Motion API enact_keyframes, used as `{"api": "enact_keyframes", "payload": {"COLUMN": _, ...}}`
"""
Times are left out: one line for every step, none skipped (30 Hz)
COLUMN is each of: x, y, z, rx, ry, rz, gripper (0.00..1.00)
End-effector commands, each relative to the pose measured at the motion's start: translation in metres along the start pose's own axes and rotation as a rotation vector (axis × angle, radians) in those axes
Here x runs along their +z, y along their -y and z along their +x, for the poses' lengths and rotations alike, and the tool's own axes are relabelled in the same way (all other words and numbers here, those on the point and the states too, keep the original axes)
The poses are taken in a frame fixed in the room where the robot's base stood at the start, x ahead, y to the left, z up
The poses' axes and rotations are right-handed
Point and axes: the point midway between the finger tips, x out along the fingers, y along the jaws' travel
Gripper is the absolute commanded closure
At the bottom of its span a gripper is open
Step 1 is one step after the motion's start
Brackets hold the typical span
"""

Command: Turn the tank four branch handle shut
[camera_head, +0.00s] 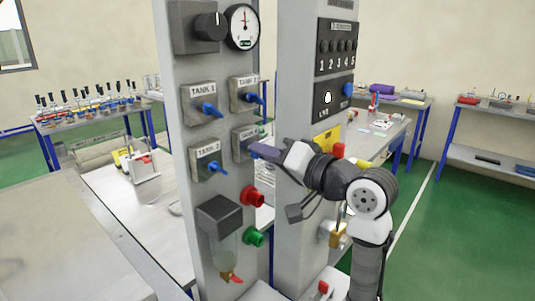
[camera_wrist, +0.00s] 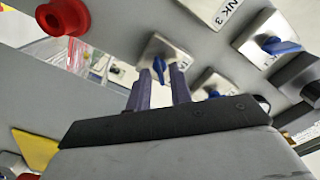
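The tank four valve is at the lower right of the panel's valve group; its plate (camera_head: 242,138) shows in the head view, with its label partly covered by my gripper (camera_head: 262,151). In the wrist view its blue handle (camera_wrist: 159,67) is seen nearly end-on in the gap between the fingertips of my gripper (camera_wrist: 161,76). The two dark fingers are apart, one on each side of the handle. I cannot tell whether either finger touches it. The handle's turn angle is hard to read, as my gripper hides most of it in the head view.
The tank 1 (camera_head: 211,109), tank 2 (camera_head: 254,98) and tank 3 (camera_head: 217,167) handles are close by. A red button (camera_head: 253,196) and a green one (camera_head: 255,237) sit below. A second grey column (camera_head: 293,70) stands just right of the panel, close to my arm.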

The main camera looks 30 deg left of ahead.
Motion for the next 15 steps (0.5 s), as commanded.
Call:
{"api": "enact_keyframes", "payload": {"x": 0.0, "y": 0.0, "z": 0.0, "rx": 0.0, "ry": 0.001, "rz": 0.0, "gripper": 0.73}}
{"api": "enact_keyframes", "payload": {"x": 0.0, "y": 0.0, "z": 0.0, "rx": 0.0, "ry": 0.001, "rz": -0.001, "gripper": 0.73}}
{"api": "enact_keyframes", "payload": {"x": 0.0, "y": 0.0, "z": 0.0, "rx": 0.0, "ry": 0.001, "rz": -0.001, "gripper": 0.73}}
{"api": "enact_keyframes", "payload": {"x": 0.001, "y": 0.0, "z": 0.0, "rx": 0.0, "ry": 0.002, "rz": -0.001, "gripper": 0.73}}
{"api": "enact_keyframes", "payload": {"x": 0.001, "y": 0.0, "z": 0.0, "rx": 0.0, "ry": 0.002, "rz": -0.001, "gripper": 0.73}}
{"api": "enact_keyframes", "payload": {"x": 0.001, "y": 0.0, "z": 0.0, "rx": 0.0, "ry": 0.002, "rz": -0.001, "gripper": 0.73}}
{"api": "enact_keyframes", "payload": {"x": 0.001, "y": 0.0, "z": 0.0, "rx": 0.0, "ry": 0.002, "rz": -0.001, "gripper": 0.73}}
{"api": "enact_keyframes", "payload": {"x": 0.001, "y": 0.0, "z": 0.0, "rx": 0.0, "ry": 0.002, "rz": -0.001, "gripper": 0.73}}
{"api": "enact_keyframes", "payload": {"x": 0.001, "y": 0.0, "z": 0.0, "rx": 0.0, "ry": 0.002, "rz": -0.001, "gripper": 0.73}}
{"api": "enact_keyframes", "payload": {"x": 0.001, "y": 0.0, "z": -0.001, "rx": 0.0, "ry": 0.002, "rz": -0.001, "gripper": 0.73}}
{"api": "enact_keyframes", "payload": {"x": 0.001, "y": -0.001, "z": -0.003, "rx": 0.0, "ry": 0.002, "rz": -0.001, "gripper": 0.73}}
{"api": "enact_keyframes", "payload": {"x": 0.001, "y": -0.001, "z": -0.005, "rx": 0.0, "ry": 0.001, "rz": -0.001, "gripper": 0.73}}
{"api": "enact_keyframes", "payload": {"x": 0.001, "y": -0.001, "z": -0.009, "rx": 0.0, "ry": 0.0, "rz": -0.001, "gripper": 0.73}}
{"api": "enact_keyframes", "payload": {"x": 0.001, "y": -0.002, "z": -0.012, "rx": 0.001, "ry": -0.001, "rz": -0.002, "gripper": 0.73}}
{"api": "enact_keyframes", "payload": {"x": 0.002, "y": -0.002, "z": -0.019, "rx": 0.001, "ry": -0.001, "rz": -0.003, "gripper": 0.73}}
